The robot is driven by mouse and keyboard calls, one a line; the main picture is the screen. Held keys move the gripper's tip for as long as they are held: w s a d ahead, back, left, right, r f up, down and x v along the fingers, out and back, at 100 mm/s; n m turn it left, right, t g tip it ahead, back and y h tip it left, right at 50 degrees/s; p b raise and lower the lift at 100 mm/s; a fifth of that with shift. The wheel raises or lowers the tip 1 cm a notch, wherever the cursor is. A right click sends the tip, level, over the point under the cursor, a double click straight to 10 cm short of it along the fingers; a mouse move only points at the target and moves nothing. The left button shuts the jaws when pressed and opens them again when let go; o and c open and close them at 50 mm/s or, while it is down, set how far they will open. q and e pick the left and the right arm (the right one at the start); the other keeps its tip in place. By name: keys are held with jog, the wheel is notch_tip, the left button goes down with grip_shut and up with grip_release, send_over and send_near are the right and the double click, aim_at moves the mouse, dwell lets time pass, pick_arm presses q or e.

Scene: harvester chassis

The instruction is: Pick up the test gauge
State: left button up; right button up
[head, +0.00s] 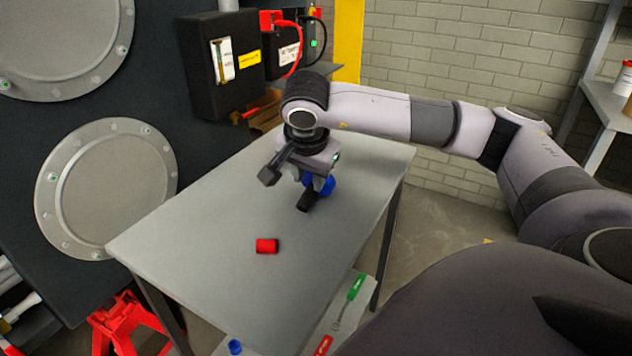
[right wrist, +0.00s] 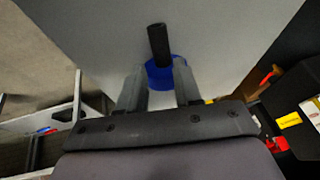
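The test gauge, seen as a round blue body (head: 324,186) with a black cylindrical part (head: 306,201), is at the far part of the grey table, below my right gripper (head: 309,180). In the right wrist view the blue body (right wrist: 160,77) shows between the two fingers of my right gripper (right wrist: 159,80), and the black part (right wrist: 158,44) sticks out beyond them. The fingers stand apart and look open around the gauge. Contact between fingers and gauge cannot be made out. My left gripper is not in view.
A dark panel with round grey covers (head: 108,188) and a black box (head: 220,65) stand at left. A lower shelf holds a green-handled tool (head: 356,287). The table's left part is clear.

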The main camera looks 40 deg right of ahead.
aim_at(310, 191)
jog(key=x, duration=0.6)
jog(key=shift+w+d+f, duration=0.2)
jog(key=shift+f, duration=0.15)
grip_shut()
